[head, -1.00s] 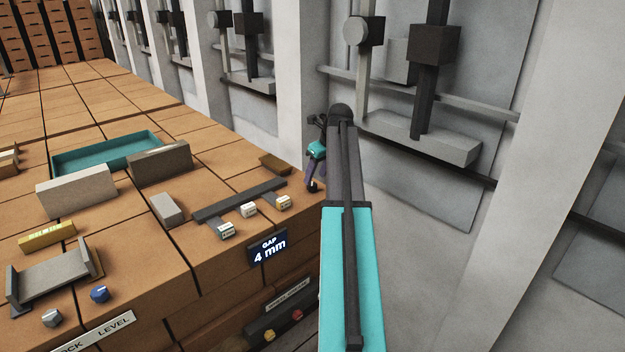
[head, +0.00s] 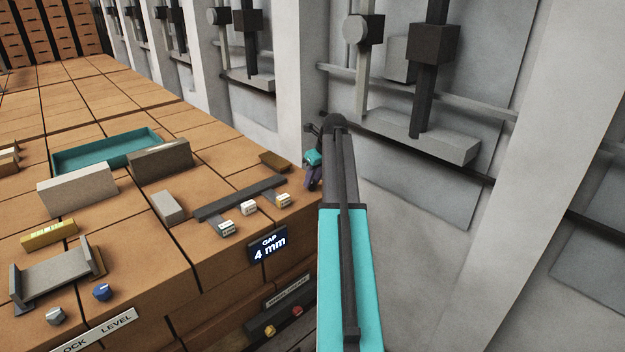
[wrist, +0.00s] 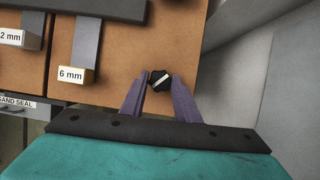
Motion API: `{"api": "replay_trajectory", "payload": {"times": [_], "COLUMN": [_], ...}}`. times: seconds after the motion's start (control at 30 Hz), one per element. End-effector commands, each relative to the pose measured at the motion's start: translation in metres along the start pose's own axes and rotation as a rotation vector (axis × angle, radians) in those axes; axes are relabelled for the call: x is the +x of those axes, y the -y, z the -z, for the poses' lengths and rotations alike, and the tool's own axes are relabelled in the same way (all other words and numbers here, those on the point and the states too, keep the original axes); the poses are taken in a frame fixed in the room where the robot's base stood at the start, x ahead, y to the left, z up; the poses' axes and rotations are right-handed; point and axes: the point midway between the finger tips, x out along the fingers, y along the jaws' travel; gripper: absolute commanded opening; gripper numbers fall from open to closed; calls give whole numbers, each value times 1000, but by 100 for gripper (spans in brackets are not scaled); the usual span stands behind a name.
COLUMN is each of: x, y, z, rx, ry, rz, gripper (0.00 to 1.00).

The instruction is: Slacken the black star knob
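The black star knob (wrist: 161,80) shows in the wrist view on the brown bench top, near its right edge, with a pale slanted bar across its top. My gripper (wrist: 160,80) has its two purple fingers on either side of the knob. The fingers stand apart with the knob between their tips; the right fingertip is very close to it. I cannot tell whether either finger touches it. In the head view my gripper (head: 312,180) is at the bench's far right corner, and the knob is hidden behind it.
A GAP 4 mm sign (head: 269,244) is on the bench front. A teal tray (head: 75,160) stands farther left. A grey wall (head: 420,190) rises close on the right.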

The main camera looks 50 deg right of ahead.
Motion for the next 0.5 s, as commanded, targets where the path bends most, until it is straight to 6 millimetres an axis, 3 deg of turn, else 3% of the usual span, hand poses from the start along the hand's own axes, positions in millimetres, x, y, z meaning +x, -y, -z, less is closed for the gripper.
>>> {"api": "replay_trajectory", "payload": {"times": [0.07,0.5], "x": [0,0], "y": [0,2], "z": [0,-2], "rx": [0,-116], "ry": [0,-1], "rz": [0,-49], "gripper": [6,6]}}
